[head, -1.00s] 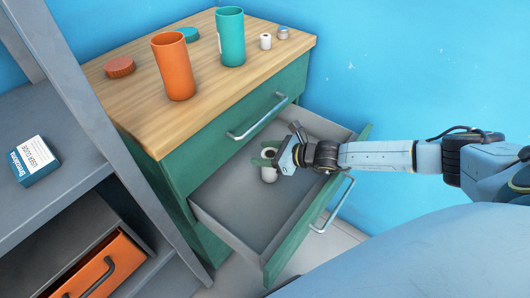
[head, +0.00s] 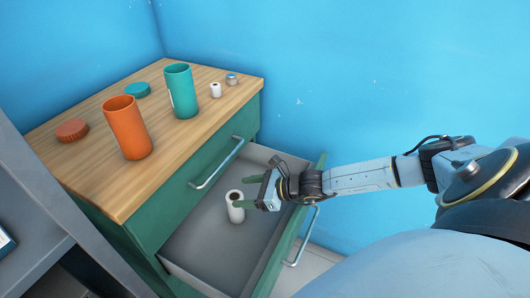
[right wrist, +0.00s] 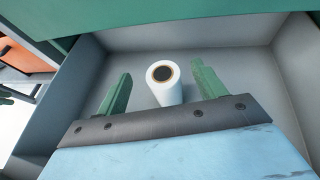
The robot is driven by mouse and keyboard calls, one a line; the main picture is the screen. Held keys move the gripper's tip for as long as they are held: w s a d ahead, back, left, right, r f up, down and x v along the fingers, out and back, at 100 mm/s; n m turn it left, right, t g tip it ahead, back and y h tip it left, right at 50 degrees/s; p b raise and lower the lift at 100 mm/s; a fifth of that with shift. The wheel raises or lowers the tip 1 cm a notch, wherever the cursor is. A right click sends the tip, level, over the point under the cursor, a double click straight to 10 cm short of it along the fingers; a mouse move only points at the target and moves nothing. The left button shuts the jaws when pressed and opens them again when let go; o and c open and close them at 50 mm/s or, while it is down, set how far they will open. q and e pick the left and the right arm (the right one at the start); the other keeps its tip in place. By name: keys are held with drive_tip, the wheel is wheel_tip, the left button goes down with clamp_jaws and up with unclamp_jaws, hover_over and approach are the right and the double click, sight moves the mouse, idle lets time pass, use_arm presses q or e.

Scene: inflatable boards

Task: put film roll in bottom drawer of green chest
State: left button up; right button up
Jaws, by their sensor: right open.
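The white film roll (head: 235,207) stands upright on the floor of the open bottom drawer (head: 205,250) of the green chest (head: 160,225). In the right wrist view the film roll (right wrist: 165,84) shows its dark core, just beyond and between the two green fingers. My right gripper (head: 243,192) is open inside the drawer space, beside the roll. The same gripper (right wrist: 160,85) shows spread fingers in the right wrist view, with gaps on both sides of the roll. My left gripper is not in view.
On the wooden chest top stand an orange cup (head: 128,128), a teal cup (head: 182,90), a small white roll (head: 216,90) and a small metal-looking item (head: 232,79). Orange (head: 72,130) and teal lids (head: 137,90) lie there too. A grey shelf (head: 40,220) stands left. The upper drawer is shut.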

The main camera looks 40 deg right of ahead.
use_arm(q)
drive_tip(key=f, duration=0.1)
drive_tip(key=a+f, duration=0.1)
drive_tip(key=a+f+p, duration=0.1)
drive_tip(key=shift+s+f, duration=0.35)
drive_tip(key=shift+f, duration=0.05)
use_arm(e)
drive_tip(key=v, duration=0.6)
